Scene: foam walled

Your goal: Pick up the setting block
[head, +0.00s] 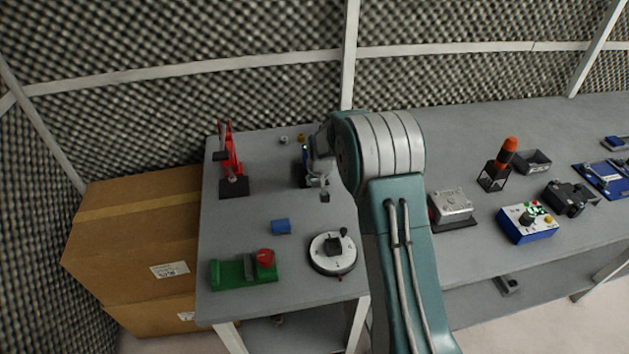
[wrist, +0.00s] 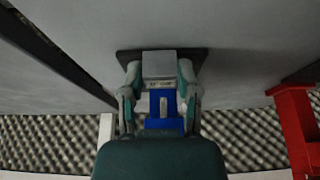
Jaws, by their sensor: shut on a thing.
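A grey block with small markings on its face, which looks like the setting block (wrist: 158,66), sits between the fingers of my gripper (wrist: 160,88) in the wrist view. The fingers are shut on its two sides. A dark base plate (wrist: 203,56) lies behind the block, and a blue part (wrist: 155,103) shows between the fingers; I cannot tell whether the block touches either. In the head view my gripper (head: 318,178) is over the left table, beside a dark-based fixture, and my arm and fingers hide most of what it holds.
A red clamp stand (head: 232,165) stands to the left. A grey metal box (head: 451,206) is right of my arm. Cardboard boxes (head: 135,235) flank the table.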

